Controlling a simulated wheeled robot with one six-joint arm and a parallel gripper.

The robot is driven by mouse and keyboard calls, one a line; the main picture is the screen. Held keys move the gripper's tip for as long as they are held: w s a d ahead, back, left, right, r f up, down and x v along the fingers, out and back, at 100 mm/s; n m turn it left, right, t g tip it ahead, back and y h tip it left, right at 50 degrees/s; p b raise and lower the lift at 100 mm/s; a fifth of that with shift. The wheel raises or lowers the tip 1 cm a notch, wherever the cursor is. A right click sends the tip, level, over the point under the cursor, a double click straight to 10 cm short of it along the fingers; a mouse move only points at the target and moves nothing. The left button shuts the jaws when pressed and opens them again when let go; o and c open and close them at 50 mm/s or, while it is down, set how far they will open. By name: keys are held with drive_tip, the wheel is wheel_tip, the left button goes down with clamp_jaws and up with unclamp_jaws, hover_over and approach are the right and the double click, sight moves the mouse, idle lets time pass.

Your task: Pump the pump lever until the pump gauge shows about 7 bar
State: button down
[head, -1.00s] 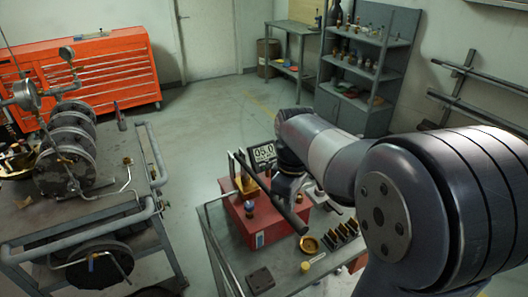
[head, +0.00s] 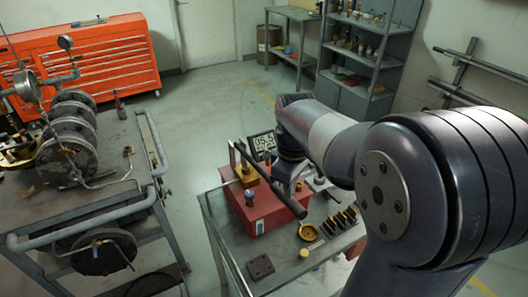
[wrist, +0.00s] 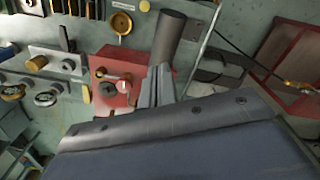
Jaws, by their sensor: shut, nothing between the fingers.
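The pump is a red box (head: 262,210) on the near cart, also in the wrist view (wrist: 118,92). Its pump lever (head: 268,184) is a dark bar slanting toward the camera, with a thick end; in the wrist view the dark cylinder (wrist: 172,38) is its handle. The digital pump gauge (head: 263,142) stands behind the lever; its digits are smeared and look like about 5.5. My gripper (head: 286,186) is shut and empty at the lever, partly hidden. In the wrist view my gripper (wrist: 157,88) is right beside the lever handle; I cannot tell whether they touch.
The cart top (head: 285,275) also carries a brass cup (head: 308,232), several dark blocks (head: 340,220) and a flat dark plate (head: 260,267). A second cart (head: 95,205) with valve pipework stands at left. Shelves (head: 365,50) stand behind. Open floor lies between the carts.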

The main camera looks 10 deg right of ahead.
sight(288, 201)
drive_tip(key=shift+f+b, duration=1.65)
drive_tip(key=shift+f, duration=1.1)
drive_tip(key=shift+r, duration=0.2)
wheel_tip(288, 201, up, 7)
drive_tip(key=p, duration=0.6)
drive_tip(key=shift+p, duration=0.3)
drive_tip(key=shift+f+b, duration=0.45)
drive_tip(key=shift+f, duration=0.2)
drive_tip(key=shift+r+p, duration=0.65)
drive_tip(key=shift+r, duration=0.05)
